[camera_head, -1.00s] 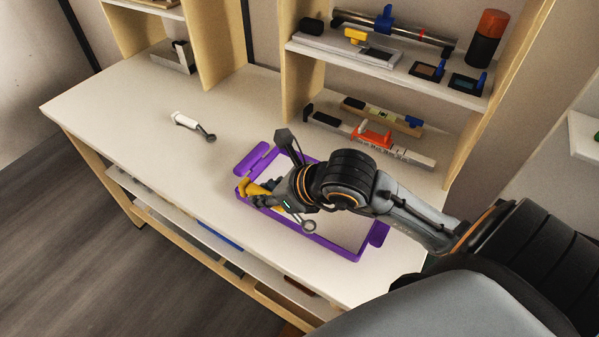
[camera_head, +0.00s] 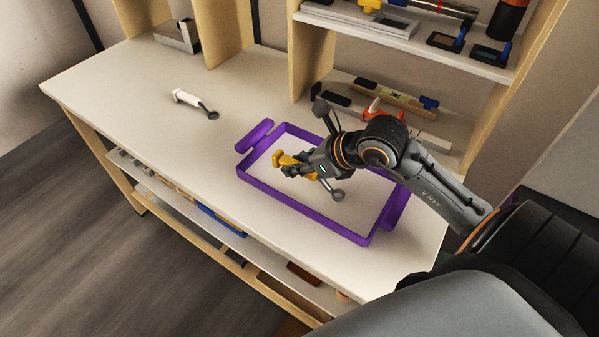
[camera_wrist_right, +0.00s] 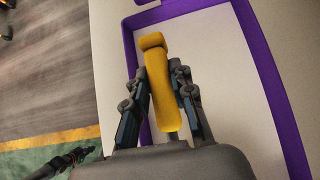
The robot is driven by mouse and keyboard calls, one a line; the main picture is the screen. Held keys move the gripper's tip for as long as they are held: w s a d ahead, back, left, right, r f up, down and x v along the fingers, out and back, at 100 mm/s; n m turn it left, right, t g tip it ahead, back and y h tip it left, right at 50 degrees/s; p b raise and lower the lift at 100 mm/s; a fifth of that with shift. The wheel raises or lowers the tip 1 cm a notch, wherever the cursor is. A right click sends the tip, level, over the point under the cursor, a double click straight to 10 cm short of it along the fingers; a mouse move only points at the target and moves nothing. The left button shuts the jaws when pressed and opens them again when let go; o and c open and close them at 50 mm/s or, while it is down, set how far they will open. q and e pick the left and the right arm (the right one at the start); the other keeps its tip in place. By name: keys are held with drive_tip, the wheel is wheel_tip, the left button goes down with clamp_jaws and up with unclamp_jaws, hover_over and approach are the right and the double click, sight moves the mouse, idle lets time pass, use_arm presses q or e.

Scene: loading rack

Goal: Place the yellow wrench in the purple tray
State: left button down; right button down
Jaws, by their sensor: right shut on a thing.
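My right gripper (camera_head: 297,166) is shut on the yellow wrench, whose yellow handle (camera_head: 283,159) sticks out past the fingers on the left. Its grey ring end (camera_head: 337,196) hangs out on the other side. In the right wrist view the yellow handle (camera_wrist_right: 160,85) lies between the two fingers (camera_wrist_right: 160,95). The purple tray (camera_head: 290,208) lies on the bench below, and the wrench is over its inside. I cannot tell whether the wrench touches the tray floor. A dark jointed part, probably my left gripper (camera_wrist_right: 65,162), shows at the lower left of the wrist view.
The pale bench top (camera_head: 130,90) is mostly clear left of the tray. A white-handled wrench (camera_head: 195,103) lies there. Behind the tray stand wooden shelves (camera_head: 313,60) with levels and other tools. A lower shelf (camera_head: 180,192) holds more items.

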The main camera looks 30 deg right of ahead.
sight(299, 185)
drive_tip(key=f, duration=0.1)
drive_tip(key=f+p, duration=0.1)
drive_tip(key=f, duration=0.1)
drive_tip(key=shift+d+f, duration=0.2)
drive_tip(key=shift+d, duration=0.15)
drive_tip(key=shift+w+f, duration=0.1)
drive_tip(key=shift+f, duration=0.1)
drive_tip(key=shift+f+b, duration=0.2)
drive_tip(key=shift+b, duration=0.1)
drive_tip(key=c, duration=1.1)
unclamp_jaws()
drive_tip(key=shift+r, duration=0.1)
